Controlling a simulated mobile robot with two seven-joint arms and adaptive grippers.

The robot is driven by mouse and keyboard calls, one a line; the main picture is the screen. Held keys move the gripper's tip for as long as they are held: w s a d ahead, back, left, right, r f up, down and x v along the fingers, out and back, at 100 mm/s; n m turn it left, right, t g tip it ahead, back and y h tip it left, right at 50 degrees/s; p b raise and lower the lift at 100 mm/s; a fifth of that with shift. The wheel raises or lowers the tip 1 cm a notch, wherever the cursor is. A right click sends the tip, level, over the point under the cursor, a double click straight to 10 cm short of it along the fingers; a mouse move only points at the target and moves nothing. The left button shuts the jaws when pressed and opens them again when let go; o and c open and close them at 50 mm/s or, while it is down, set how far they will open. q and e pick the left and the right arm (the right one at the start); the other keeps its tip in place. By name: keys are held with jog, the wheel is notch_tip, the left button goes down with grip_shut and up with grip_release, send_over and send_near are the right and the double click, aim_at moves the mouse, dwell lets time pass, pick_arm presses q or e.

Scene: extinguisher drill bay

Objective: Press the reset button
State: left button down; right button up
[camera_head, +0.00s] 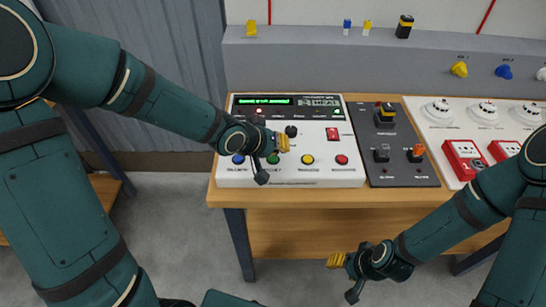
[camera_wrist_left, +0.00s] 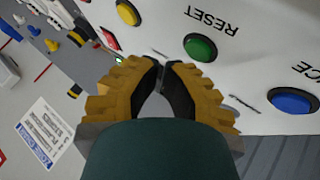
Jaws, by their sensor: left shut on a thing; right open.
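The green reset button (camera_head: 273,158) is in the front row of the white alarm panel (camera_head: 320,178). It also shows in the left wrist view (camera_wrist_left: 200,47), beside the printed word RESET. In the head view my left gripper (camera_head: 283,143) is over the panel, just behind and right of the green button. In the left wrist view its fingertips (camera_wrist_left: 163,66) meet, with nothing visible between them, and the green button is off to their right. Whether the fingertips touch the panel I cannot tell. My right gripper (camera_head: 336,261) is open and empty, low in front of the table.
Blue (camera_head: 238,159), yellow (camera_head: 307,160) and red (camera_head: 341,159) buttons share the row. A black knob (camera_head: 291,131) and a red switch (camera_head: 333,134) lie behind. A dark control panel (camera_head: 402,172) and a white panel with red boxes (camera_head: 463,158) stand to the right.

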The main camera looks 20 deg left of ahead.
aim_at(277, 158)
pick_arm(q)
jog(key=shift+f+b, duration=0.3)
jog(key=shift+f, duration=0.15)
jog(key=shift+f+b, duration=0.35)
jog(key=shift+f, duration=0.1)
dwell(0.9)
jog(key=shift+r, duration=0.1)
jog(key=shift+r+p, duration=0.8)
jog(key=shift+p, duration=0.1)
jog(key=shift+r, duration=0.1)
notch_tip(277, 158, up, 5)
jog(key=p, duration=0.5)
